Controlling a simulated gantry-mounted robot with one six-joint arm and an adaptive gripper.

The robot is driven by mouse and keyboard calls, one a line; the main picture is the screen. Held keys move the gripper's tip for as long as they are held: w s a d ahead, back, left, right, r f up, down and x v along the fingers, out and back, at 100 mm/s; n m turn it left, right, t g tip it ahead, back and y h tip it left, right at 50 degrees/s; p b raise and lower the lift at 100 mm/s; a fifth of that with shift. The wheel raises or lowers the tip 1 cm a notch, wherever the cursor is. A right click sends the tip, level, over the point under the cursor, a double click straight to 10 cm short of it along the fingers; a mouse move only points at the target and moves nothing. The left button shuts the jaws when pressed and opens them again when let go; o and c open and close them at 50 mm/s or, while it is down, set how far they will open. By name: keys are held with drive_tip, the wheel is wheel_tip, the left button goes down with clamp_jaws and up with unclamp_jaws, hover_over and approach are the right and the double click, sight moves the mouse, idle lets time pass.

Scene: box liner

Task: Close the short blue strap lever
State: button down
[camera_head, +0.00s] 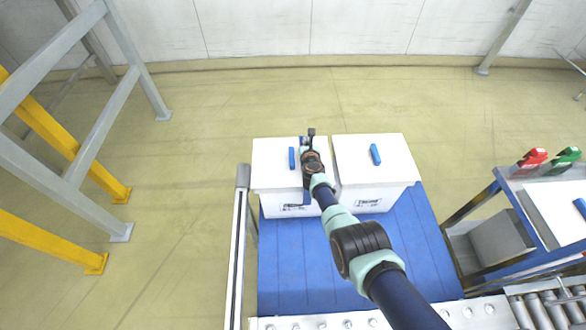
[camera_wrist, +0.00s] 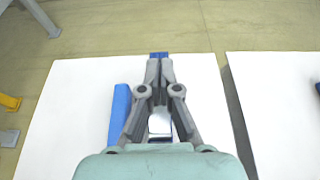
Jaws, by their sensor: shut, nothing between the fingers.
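Two white boxes stand side by side. On the left box (camera_head: 272,180), a loose-looking blue bar (camera_head: 291,158) lies left of my gripper; it also shows in the wrist view (camera_wrist: 119,112). A blue strap (camera_head: 306,196) shows at this box's front, mostly hidden by my arm. In the wrist view, a short blue piece (camera_wrist: 158,54) shows at the box's far edge, just past my fingertips. My gripper (camera_wrist: 159,64) is shut and empty over the left box; contact with the blue piece cannot be told. A shiny metal piece (camera_wrist: 160,124) shows between the finger links.
The right box (camera_head: 400,160) carries a blue bar (camera_head: 375,154). Both boxes stand on a blue surface (camera_head: 285,270) with a grey rail (camera_head: 238,250) at left. A blue cart (camera_head: 510,200) with red and green tools stands at right. Open floor lies beyond the boxes.

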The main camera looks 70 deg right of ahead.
drive_tip(key=shift+w+d+f+b, duration=0.3)
drive_tip(key=shift+w+f+b, duration=0.1)
drive_tip(key=shift+f+b, duration=0.1)
drive_tip(key=d+b, duration=0.1)
drive_tip(key=f+b, duration=0.1)
drive_tip(key=b, duration=0.1)
drive_tip(key=shift+d+f, duration=0.15)
drive_tip(key=shift+d, duration=0.2)
drive_tip(key=f+b, duration=0.1)
drive_tip(key=b, duration=0.1)
drive_tip(key=d+b, duration=0.1)
drive_tip(key=b, duration=0.1)
drive_tip(key=shift+w+d+f, duration=0.2)
drive_tip(key=shift+w+f, duration=0.15)
drive_tip(key=shift+b, duration=0.3)
drive_tip(key=shift+r+p, duration=0.8)
drive_tip(key=shift+r, duration=0.05)
wheel_tip(320, 180, up, 14)
drive_tip(key=p, duration=1.4)
